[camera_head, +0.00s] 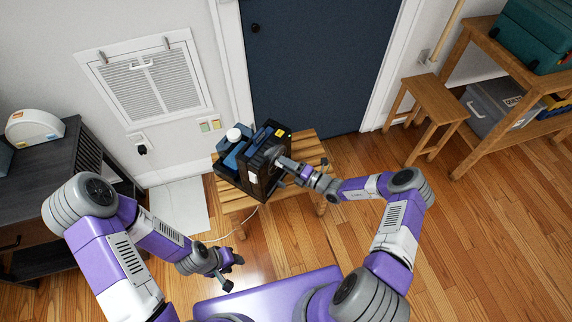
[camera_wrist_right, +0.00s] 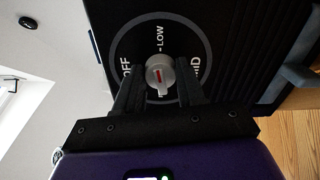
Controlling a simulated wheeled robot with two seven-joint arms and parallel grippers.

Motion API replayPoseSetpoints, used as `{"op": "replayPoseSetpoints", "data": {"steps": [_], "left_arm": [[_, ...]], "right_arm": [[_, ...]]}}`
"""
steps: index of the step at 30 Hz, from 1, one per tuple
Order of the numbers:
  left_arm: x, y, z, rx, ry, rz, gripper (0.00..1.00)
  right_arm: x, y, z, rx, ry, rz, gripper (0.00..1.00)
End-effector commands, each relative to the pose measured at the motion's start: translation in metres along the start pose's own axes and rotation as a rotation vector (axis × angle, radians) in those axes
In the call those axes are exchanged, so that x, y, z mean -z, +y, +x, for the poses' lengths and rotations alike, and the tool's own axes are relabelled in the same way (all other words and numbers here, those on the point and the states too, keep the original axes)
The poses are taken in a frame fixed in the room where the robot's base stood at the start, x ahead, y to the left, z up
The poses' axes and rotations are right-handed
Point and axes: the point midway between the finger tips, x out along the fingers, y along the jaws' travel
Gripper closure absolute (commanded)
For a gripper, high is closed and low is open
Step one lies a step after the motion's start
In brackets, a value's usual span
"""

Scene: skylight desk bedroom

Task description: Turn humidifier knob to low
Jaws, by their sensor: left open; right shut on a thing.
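The humidifier (camera_head: 256,181) is a dark box with a blue tank and a white cap, standing on a slatted wooden bench. In the right wrist view its dial plate (camera_wrist_right: 126,45) reads OFF at left, LOW at top and a partly covered word ending in "ID" at right. The silver knob (camera_wrist_right: 160,72) has a red mark; I cannot tell which label it points at. My right gripper (camera_head: 279,162), also in the wrist view (camera_wrist_right: 160,88), is shut on the knob, one finger on each side. My left gripper (camera_head: 233,273) is open and empty, low and away from the humidifier.
The wooden bench (camera_head: 234,200) carries the humidifier in front of the wall and dark blue door (camera_head: 320,65). A white cord runs across the floor beside it. A wooden stool (camera_head: 432,92) and shelf stand at right, a dark cabinet (camera_head: 75,165) at left. Open floor lies at right.

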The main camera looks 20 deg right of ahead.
Motion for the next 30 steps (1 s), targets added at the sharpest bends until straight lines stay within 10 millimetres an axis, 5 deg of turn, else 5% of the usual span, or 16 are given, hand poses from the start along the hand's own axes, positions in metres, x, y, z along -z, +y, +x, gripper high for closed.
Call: {"op": "replayPoseSetpoints", "data": {"steps": [27,28,30], "left_arm": [[0.0002,-0.0011,0.0031,0.000,0.000,0.000,0.57],[0.0001,-0.0011,0.0031,0.000,0.000,0.000,0.57],[0.0001,-0.0011,0.0031,0.000,0.000,0.000,0.57]], "right_arm": [[0.0001,-0.0010,-0.0004,0.001,0.000,0.174,0.92],[0.0002,-0.0011,-0.0004,0.001,0.000,0.173,0.57],[0.0001,-0.0010,-0.0004,0.001,0.000,0.173,0.46]]}}
